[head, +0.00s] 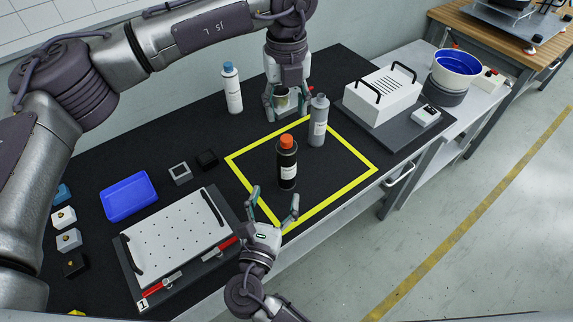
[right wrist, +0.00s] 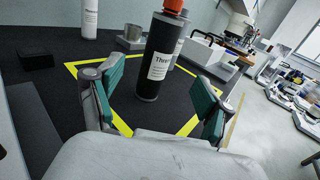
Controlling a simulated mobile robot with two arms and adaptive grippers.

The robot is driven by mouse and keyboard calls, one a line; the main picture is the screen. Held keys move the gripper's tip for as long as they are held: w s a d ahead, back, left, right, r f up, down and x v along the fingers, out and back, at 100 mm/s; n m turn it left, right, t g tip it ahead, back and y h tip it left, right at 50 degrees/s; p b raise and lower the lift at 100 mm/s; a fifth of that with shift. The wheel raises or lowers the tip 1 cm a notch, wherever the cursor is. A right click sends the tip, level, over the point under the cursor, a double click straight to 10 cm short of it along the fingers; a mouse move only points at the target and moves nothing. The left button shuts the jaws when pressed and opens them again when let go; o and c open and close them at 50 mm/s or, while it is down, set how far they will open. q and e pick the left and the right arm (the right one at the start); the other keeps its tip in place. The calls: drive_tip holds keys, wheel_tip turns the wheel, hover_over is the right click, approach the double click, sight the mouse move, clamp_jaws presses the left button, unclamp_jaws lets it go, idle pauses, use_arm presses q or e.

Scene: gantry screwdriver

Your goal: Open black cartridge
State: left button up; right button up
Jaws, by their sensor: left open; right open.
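The black cartridge (head: 287,170) stands upright inside the yellow-taped square, with a white label and an orange cap (head: 286,142). It also shows large in the right wrist view (right wrist: 157,65), its cap cut by the top edge. My right gripper (head: 272,207) is open and empty, in front of the cartridge. In the right wrist view its two green-padded fingers (right wrist: 157,98) are spread apart, with the cartridge beyond and between them, not gripped. My left gripper (head: 285,113) is open at the back of the square, close to a small metal cup (head: 282,100); contact with it is unclear.
A grey bottle (head: 318,125) stands behind and right of the cartridge. A white bottle with a blue cap (head: 232,92) stands at the back. A perforated plate fixture (head: 176,235) and blue tray (head: 129,197) lie left. A white box with handles (head: 383,95) stands right.

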sight(284, 168)
drive_tip(key=x, duration=1.1)
drive_tip(key=shift+w+f, duration=0.15)
clamp_jaws()
